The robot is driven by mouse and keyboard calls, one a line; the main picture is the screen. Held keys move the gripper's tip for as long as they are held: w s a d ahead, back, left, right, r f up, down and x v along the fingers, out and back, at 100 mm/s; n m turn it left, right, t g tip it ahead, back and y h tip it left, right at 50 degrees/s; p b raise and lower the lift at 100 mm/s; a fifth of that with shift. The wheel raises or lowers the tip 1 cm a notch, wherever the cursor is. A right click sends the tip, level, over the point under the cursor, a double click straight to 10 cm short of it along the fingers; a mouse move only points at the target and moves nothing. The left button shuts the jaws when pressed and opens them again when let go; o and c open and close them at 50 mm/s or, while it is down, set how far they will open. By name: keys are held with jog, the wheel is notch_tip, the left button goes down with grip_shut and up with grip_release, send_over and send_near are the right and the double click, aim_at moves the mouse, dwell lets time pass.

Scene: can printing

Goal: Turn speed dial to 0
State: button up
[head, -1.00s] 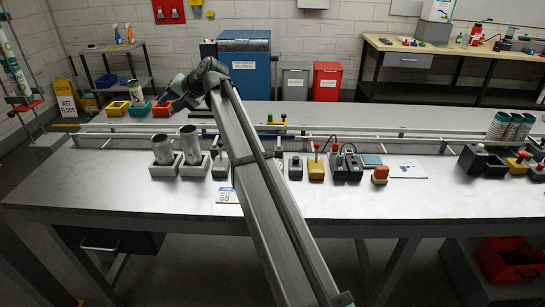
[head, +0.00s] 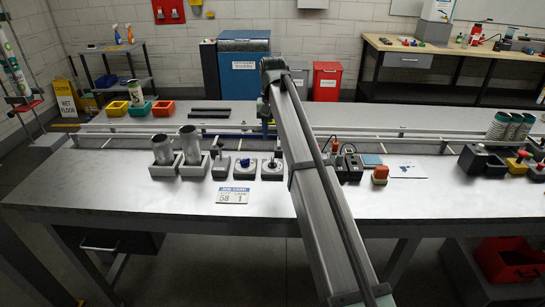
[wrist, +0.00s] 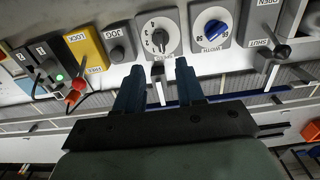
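A grey plate with a round white dial and a small dark knob (wrist: 160,37) is at the top centre of the wrist view; it also shows in the head view (head: 272,169). I take it for the speed dial. In the head view my gripper (head: 268,130) is over the rail behind the dial, partly hidden by my arm.
A blue-knob dial (wrist: 213,30) and a SHUT lever (wrist: 282,50) sit to the right in the wrist view. A JOG button (wrist: 118,53) and a yellow LOCK box (wrist: 85,47) sit to the left. A job card (head: 233,195) lies in front of the dials.

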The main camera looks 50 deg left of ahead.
aim_at(273, 159)
notch_tip(273, 159, down, 10)
jog(key=shift+r, duration=0.1)
dwell(0.4)
jog(key=shift+c, duration=0.3)
grip_shut()
